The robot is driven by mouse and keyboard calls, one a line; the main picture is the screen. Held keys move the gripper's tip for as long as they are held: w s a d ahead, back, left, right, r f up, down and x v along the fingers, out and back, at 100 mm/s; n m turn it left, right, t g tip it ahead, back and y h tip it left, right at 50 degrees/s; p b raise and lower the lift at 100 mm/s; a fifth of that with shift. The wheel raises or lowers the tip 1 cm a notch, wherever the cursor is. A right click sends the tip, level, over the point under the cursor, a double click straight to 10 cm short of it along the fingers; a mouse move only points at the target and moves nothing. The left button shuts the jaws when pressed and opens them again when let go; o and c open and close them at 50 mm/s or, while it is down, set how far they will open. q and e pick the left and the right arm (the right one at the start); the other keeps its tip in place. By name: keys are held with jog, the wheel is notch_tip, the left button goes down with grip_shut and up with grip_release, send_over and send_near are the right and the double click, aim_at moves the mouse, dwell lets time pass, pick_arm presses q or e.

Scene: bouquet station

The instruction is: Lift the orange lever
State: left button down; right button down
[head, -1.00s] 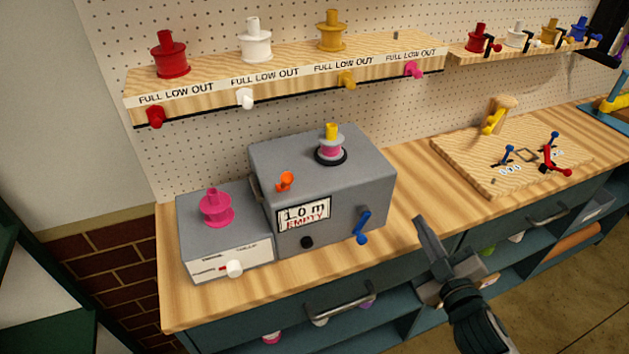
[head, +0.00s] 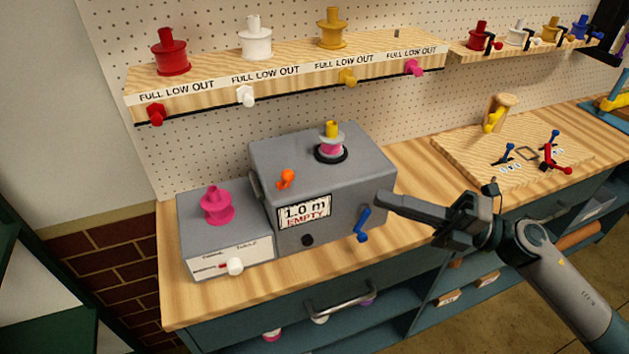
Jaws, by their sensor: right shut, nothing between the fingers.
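The small orange lever (head: 286,179) stands on the top front edge of the grey machine (head: 345,175), above its "1.0 m EMPTY" sign (head: 304,212). My right gripper (head: 380,200) reaches in from the right, its fingertips beside the machine's right front corner, above a blue lever (head: 362,224). It is shut and empty, and it is well to the right of the orange lever. I cannot tell whether it touches the machine. My left gripper is not in view.
A spool with a yellow top (head: 331,145) sits on the machine. A lower grey box (head: 225,232) with a pink spool (head: 216,206) stands to its left. A shelf (head: 290,68) with spools runs behind. A wooden board (head: 510,150) with small levers lies right.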

jog(key=shift+s+f+n+g, duration=0.1)
jog(key=shift+s+n+g, duration=0.1)
jog(key=shift+n+g, duration=0.2)
jog(key=shift+a, duration=0.1)
jog(key=p, duration=0.8)
send_near(286, 178)
jog(key=w+a, duration=0.3)
jog(key=a, duration=0.2)
jog(key=shift+s+d, duration=0.1)
jog(key=shift+s, duration=0.15)
jog(key=shift+d, duration=0.15)
